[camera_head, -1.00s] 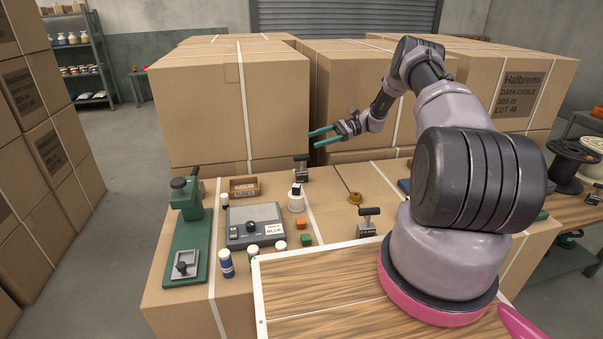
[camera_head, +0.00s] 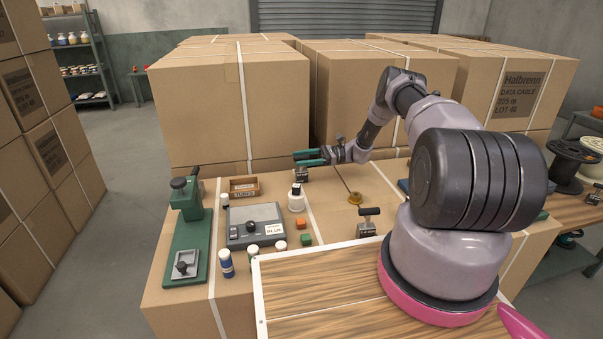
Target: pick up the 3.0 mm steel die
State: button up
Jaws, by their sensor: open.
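Two small grey steel blocks with dark T-shaped handles stand on the carton top. The far steel block (camera_head: 302,174) is at the back edge; the near steel block (camera_head: 367,230) is right of the middle. Their labels are too small to read surely, so I cannot tell which is the 3.0 mm die. My gripper (camera_head: 296,156) is open, its green fingers pointing left at the far block's handle. The fingers hide most of that handle; I cannot tell whether they are around it or in front of it.
Tall cartons (camera_head: 230,105) rise close behind.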

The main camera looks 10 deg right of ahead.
jog(key=shift+a, duration=1.55)
grip_shut()
jog(key=shift+r, duration=0.15)
